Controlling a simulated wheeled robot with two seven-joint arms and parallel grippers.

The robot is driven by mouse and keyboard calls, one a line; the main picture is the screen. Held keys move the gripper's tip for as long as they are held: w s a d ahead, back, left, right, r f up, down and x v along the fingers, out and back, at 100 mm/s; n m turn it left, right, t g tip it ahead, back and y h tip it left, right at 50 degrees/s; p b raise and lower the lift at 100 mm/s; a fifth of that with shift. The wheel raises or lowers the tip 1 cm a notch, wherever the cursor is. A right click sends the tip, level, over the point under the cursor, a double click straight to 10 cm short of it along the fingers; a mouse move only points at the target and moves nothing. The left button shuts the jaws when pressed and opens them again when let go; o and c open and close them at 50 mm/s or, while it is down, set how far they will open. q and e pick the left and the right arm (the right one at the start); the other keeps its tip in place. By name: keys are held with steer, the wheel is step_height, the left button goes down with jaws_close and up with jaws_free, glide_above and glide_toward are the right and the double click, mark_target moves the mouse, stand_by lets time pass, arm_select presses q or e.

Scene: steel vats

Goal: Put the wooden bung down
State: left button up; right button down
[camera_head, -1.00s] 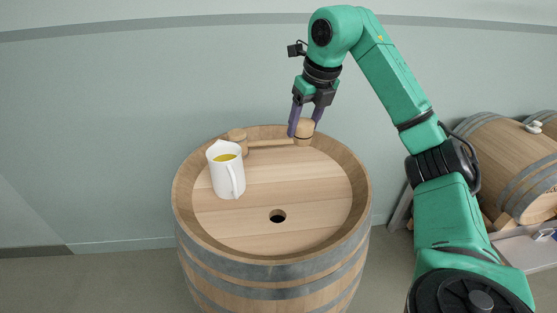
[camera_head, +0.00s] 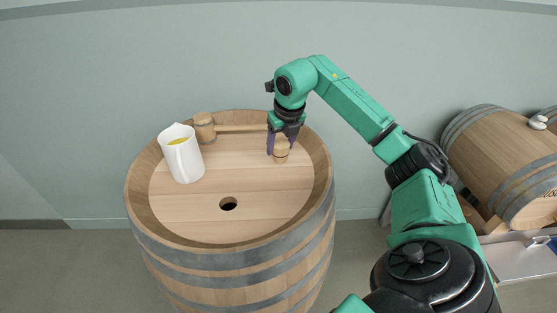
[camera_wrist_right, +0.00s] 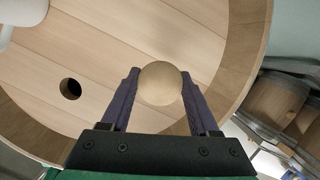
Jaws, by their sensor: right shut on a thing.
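The wooden bung (camera_head: 281,155) is between the two fingers of my right gripper (camera_head: 280,146), over the right part of the barrel head. In the right wrist view the round top of the bung (camera_wrist_right: 160,84) sits between the fingertips, which press on its sides. My right gripper is shut on it. The bung is upright and low over the planks; I cannot tell whether its underside touches them. The barrel (camera_head: 240,268) stands upright, with a dark open hole (camera_head: 228,204) in its head, to the left of and nearer than the bung. My left gripper is not in view.
A white jug (camera_head: 187,165) with yellow liquid stands on the barrel head at left. A wooden mallet (camera_head: 205,127) lies at the back, its handle pointing right. The front right planks are clear inside the raised rim. Another barrel (camera_head: 505,165) lies on its side at right.

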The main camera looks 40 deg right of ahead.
mark_target(280, 157)
steer(key=f, duration=0.4)
steer(key=shift+a+f, duration=0.2)
steer(key=shift+d+f, duration=0.1)
steer(key=shift+f, duration=0.2)
steer(key=shift+c, duration=0.6)
jaws_free()
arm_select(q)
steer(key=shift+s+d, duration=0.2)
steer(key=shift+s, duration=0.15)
arm_select(e)
steer(key=shift+r, duration=0.3)
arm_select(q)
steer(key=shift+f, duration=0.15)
arm_select(e)
steer(key=v, duration=1.1)
steer(key=shift+s+r, duration=0.2)
steer(key=shift+r, duration=0.15)
